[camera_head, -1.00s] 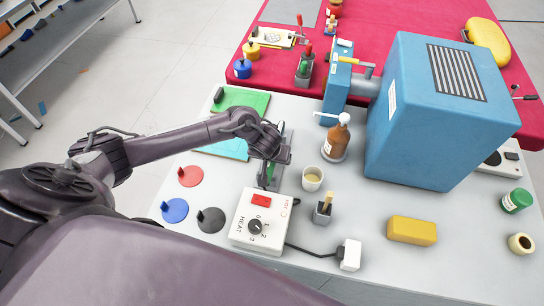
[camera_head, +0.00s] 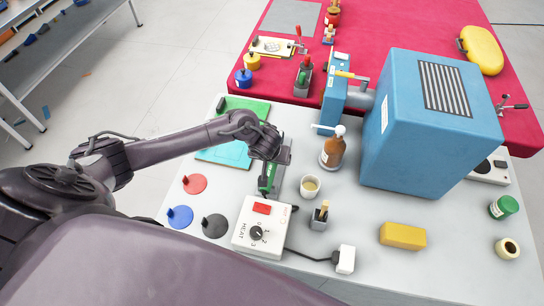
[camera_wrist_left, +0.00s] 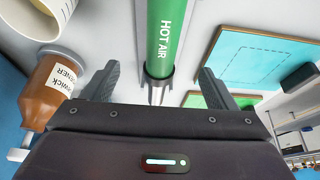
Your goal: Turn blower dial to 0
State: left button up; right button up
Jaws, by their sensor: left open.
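The blower's control box (camera_head: 276,212) is white, with a red switch (camera_head: 262,208) and a black round dial (camera_head: 257,233) marked HEAT with numbers. It sits at the front of the grey table; the dial's exact setting is too small to tell. The green hot-air blower (camera_head: 269,179) lies behind the box, partly hidden by my arm. My left gripper (camera_head: 272,168) is above it, beyond the box and away from the dial. In the left wrist view my gripper (camera_wrist_left: 158,75) is open and empty, with the blower's green body and metal nozzle (camera_wrist_left: 164,40) below and between its fingers. My right gripper is not in view.
A cup (camera_head: 310,187), a brown bottle (camera_head: 333,155) and a small grey holder (camera_head: 319,218) stand right of the blower. A cable runs from the box to a white plug block (camera_head: 345,259). Red, blue and black discs (camera_head: 214,226) lie left. A large blue machine (camera_head: 425,130) stands behind right.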

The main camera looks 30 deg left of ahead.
aim_at(256, 232)
jog(key=k+l, duration=0.2)
jog(key=k, duration=0.3)
jog(key=k+l, duration=0.2)
jog(key=k, duration=0.25)
